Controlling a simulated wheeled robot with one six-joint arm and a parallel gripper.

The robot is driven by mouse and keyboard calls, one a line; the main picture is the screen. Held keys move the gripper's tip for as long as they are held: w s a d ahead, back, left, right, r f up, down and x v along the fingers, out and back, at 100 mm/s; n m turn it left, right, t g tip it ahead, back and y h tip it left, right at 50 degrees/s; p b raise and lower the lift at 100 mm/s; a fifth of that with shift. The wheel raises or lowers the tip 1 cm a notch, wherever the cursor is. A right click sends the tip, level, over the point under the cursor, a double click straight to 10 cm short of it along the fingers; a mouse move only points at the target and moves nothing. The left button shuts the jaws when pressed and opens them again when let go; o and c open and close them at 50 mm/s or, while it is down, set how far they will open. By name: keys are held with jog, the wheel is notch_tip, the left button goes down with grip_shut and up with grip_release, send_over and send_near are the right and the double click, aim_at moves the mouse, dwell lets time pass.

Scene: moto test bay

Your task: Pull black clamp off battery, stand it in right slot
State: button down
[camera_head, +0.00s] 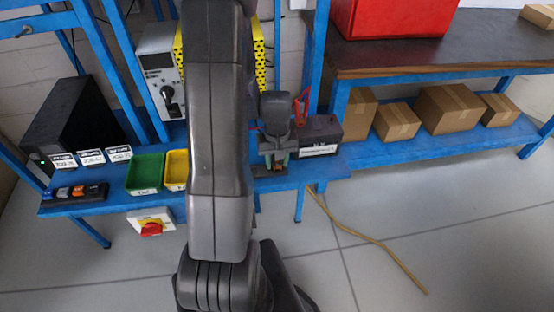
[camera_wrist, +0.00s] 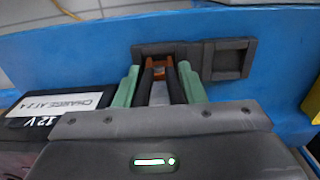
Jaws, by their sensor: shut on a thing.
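My gripper (camera_head: 274,160) is low over the blue bench, beside the battery (camera_head: 320,140). In the wrist view its green fingers (camera_wrist: 158,88) are shut on the black clamp (camera_wrist: 176,88), whose copper jaws (camera_wrist: 158,68) point away from the camera. The clamp is off the battery. Its jaws overlap one slot of a dark two-slot holder (camera_wrist: 195,48), the slot nearer the battery; I cannot tell how deep they are. The other slot (camera_wrist: 229,61) is empty. The battery's labelled edge also shows in the wrist view (camera_wrist: 45,122). A red clamp (camera_head: 302,105) is at the battery's back.
A green bin (camera_head: 145,173) and a yellow bin (camera_head: 176,169) stand left of my arm, with a grey charger (camera_head: 156,65) behind. A red-knobbed switch box (camera_head: 151,223) hangs on the bench front. A yellow cable (camera_head: 370,238) lies on the floor. Cartons (camera_head: 397,121) fill the right shelf.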

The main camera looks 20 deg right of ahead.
jog(key=shift+f, duration=0.15)
jog(key=c, duration=0.8)
grip_release()
jog(key=shift+c, duration=0.2)
notch_tip(320, 180, up, 14)
jog(key=shift+f, duration=0.1)
notch_tip(320, 180, down, 14)
jog(key=shift+r, duration=0.2)
jog(key=shift+r, duration=0.15)
dwell(0.4)
